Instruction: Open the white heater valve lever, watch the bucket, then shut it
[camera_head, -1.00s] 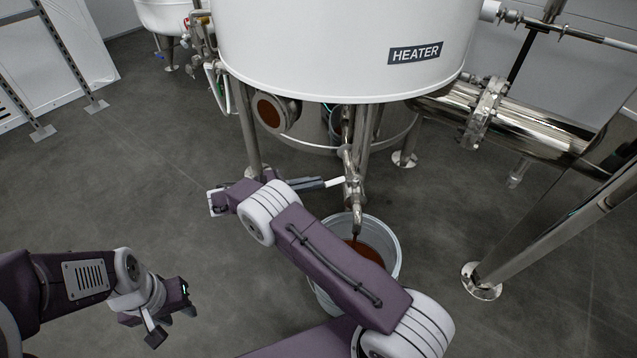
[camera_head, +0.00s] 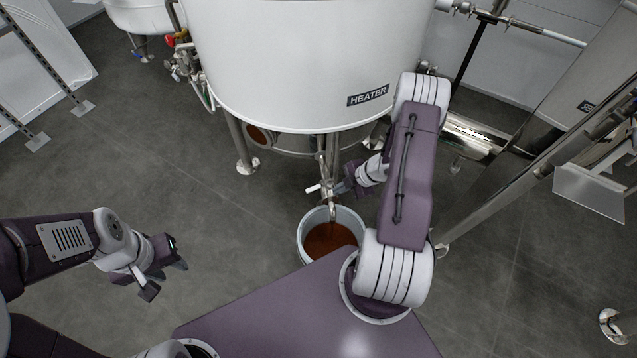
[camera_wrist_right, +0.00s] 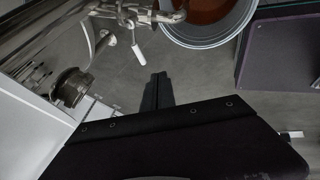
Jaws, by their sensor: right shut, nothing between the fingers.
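The white heater valve lever (camera_head: 314,188) sticks out to the left of the steel valve (camera_head: 327,186) under the heater tank (camera_head: 300,60). It also shows in the right wrist view (camera_wrist_right: 138,50). The grey bucket (camera_head: 304,238) stands under the spout and holds brown liquid (camera_head: 330,240). I cannot tell whether liquid is running from the spout. My right gripper (camera_head: 343,187) is just right of the valve, on the side away from the lever. In the wrist view its fingers (camera_wrist_right: 157,90) are shut and empty, apart from the lever. My left gripper (camera_head: 167,279) is open and empty over the floor at left.
Steel tank legs (camera_head: 242,145) stand behind the valve. A steel pipe (camera_head: 470,138) and a slanting steel post (camera_head: 500,180) are at the right. A second tank (camera_head: 145,15) is at the back left. The floor left of the bucket is clear.

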